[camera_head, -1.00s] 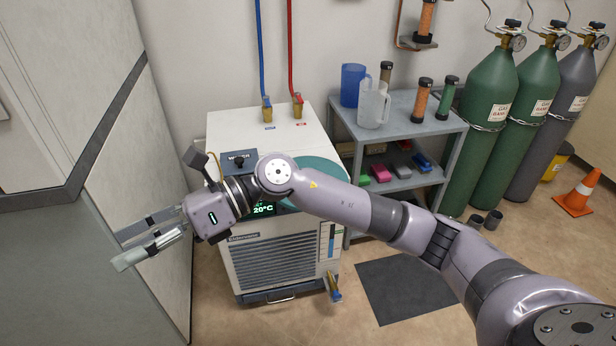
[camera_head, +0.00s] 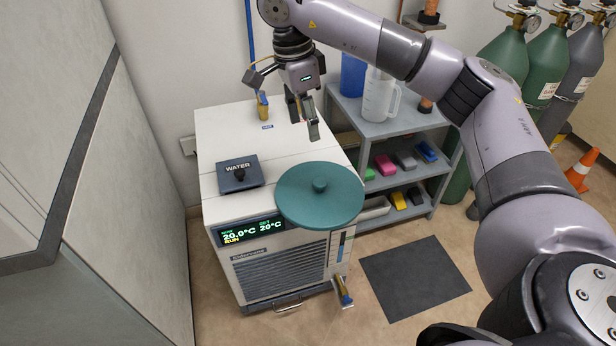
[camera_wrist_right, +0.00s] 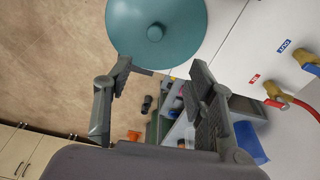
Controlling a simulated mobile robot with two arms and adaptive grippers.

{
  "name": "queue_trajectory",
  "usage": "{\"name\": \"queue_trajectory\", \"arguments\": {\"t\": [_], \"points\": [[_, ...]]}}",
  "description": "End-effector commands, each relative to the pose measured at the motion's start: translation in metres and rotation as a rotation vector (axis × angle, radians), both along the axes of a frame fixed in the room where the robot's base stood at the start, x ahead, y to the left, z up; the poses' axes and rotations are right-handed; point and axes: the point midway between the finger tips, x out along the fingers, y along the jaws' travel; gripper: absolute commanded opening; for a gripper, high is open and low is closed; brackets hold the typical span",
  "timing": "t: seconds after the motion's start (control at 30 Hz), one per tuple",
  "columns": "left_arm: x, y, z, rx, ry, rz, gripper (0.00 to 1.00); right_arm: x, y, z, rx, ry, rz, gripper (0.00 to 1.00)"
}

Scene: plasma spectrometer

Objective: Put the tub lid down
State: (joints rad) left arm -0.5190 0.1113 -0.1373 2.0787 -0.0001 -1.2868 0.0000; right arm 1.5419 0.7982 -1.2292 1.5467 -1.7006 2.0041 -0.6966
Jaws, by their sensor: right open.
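The tub lid is a round teal disc with a central knob (camera_head: 320,205). It lies at the front right of the white chiller's (camera_head: 225,125) top and reaches past the edge. It also shows in the right wrist view (camera_wrist_right: 180,20), at the top. My right gripper (camera_head: 304,130) points down over the back right of the chiller top, behind the lid and apart from it. Its fingers (camera_wrist_right: 168,74) are spread and empty. My left gripper is not in view.
A dark WATER cap (camera_head: 239,174) sits left of the lid. A blue hose with a brass fitting (camera_head: 262,104) stands at the back. A grey shelf (camera_head: 390,126) with jugs and coloured boxes is on the right. A dark mat (camera_head: 415,278) lies on the floor.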

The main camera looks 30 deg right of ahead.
Motion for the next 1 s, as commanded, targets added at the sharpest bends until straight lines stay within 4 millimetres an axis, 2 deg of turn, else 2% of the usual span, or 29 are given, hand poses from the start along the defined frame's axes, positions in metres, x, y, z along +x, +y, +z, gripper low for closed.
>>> {"name": "queue_trajectory", "arguments": {"t": [0.17,0.5,0.63,0.87,1.0], "points": [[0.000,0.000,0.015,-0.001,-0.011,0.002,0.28,-0.002,-0.006,-0.026,-0.007,0.007,-0.003,0.51],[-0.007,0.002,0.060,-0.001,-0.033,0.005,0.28,-0.005,-0.016,-0.098,-0.005,0.005,-0.002,0.51],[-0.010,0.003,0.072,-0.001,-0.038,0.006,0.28,-0.005,-0.018,-0.114,-0.003,0.004,-0.003,0.51],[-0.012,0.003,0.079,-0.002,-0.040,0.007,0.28,-0.006,-0.020,-0.125,-0.004,0.003,-0.002,0.51],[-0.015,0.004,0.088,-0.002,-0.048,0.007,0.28,-0.009,-0.022,-0.143,-0.004,0.006,-0.002,0.51]]}}
